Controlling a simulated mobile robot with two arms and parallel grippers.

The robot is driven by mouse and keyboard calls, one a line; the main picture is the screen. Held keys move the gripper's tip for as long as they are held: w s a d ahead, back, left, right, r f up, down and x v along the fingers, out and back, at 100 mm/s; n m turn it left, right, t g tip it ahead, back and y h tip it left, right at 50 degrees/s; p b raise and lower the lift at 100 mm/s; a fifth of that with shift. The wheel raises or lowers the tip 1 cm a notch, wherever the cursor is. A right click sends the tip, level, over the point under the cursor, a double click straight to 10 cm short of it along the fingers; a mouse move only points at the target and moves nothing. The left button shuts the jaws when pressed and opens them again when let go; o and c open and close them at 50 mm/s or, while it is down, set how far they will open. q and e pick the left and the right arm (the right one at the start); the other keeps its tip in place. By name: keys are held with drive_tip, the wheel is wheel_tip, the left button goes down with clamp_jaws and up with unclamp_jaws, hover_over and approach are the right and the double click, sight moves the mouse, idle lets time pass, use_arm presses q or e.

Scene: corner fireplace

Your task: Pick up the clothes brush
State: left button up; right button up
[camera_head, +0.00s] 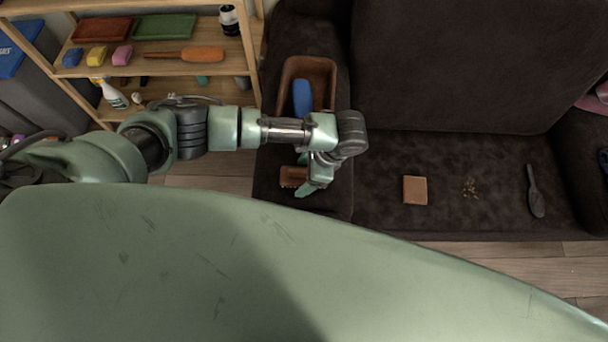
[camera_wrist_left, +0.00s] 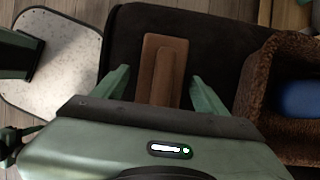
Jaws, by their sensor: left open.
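A brown wooden brush, which I take to be the clothes brush (camera_head: 293,176), lies on the dark sofa arm, its front part hidden by my gripper in the head view. In the left wrist view the brush (camera_wrist_left: 163,66) shows its long flat wooden back. My left gripper (camera_head: 312,186) is open and empty above the sofa arm, beside the brush in the head view. In the left wrist view one finger of the gripper (camera_wrist_left: 162,90) shows on each side of the brush. I see no contact, and the height gap is hard to judge. My right gripper is not in view.
A brown basket (camera_head: 322,68) holding a blue object (camera_head: 302,97) stands on the same sofa arm, close to the brush. A tan square (camera_head: 415,190), crumbs (camera_head: 470,188) and a dark long-handled tool (camera_head: 536,192) lie on the seat. A wooden shelf (camera_head: 217,91) stands left.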

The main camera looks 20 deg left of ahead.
sight(304, 170)
use_arm(q)
drive_tip(key=c, duration=1.5)
drive_tip(key=shift+r, duration=0.1)
drive_tip(key=shift+c, duration=0.2)
wheel_tip(304, 170, up, 20)
drive_tip(key=p, duration=0.4)
